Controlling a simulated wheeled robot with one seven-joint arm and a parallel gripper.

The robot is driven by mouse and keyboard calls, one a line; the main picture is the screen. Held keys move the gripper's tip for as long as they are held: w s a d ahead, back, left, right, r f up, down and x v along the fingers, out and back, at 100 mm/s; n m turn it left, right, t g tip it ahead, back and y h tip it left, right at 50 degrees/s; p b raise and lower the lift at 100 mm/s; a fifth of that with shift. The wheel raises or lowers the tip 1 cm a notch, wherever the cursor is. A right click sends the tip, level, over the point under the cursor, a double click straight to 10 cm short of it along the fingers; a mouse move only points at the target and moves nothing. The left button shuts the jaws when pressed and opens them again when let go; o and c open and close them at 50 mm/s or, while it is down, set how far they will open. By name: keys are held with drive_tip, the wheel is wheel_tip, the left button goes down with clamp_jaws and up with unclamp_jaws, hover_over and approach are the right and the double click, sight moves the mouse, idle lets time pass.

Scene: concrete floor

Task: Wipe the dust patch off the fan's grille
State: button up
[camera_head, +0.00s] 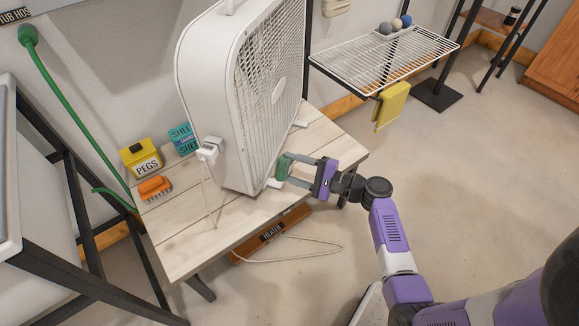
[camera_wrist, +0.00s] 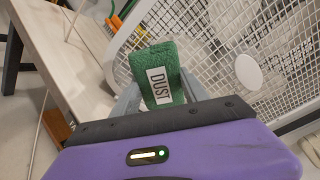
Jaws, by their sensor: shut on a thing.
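The white box fan (camera_head: 215,85) stands upright on a wooden table, its grille (camera_head: 268,85) facing right. The grille also fills the upper right of the wrist view (camera_wrist: 225,35), with a round white hub (camera_wrist: 248,71). I cannot make out a distinct dust patch on it. My gripper (camera_head: 290,168) is shut on a green fuzzy duster block (camera_wrist: 154,72) labelled DUST.
The pale plank table (camera_head: 190,235) also holds a yellow PEGS box (camera_head: 141,158), an orange brush (camera_head: 155,188) and a teal box (camera_head: 184,139). A white plug (camera_head: 208,151) and cord hang at the fan's left side. A wire rack (camera_head: 370,60) with a yellow cloth (camera_head: 391,105) stands behind right.

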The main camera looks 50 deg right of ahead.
drive_tip(key=shift+s, duration=0.15)
drive_tip(key=shift+v, duration=1.3)
drive_tip(key=shift+d+f, duration=0.1)
drive_tip(key=shift+d, duration=0.1)
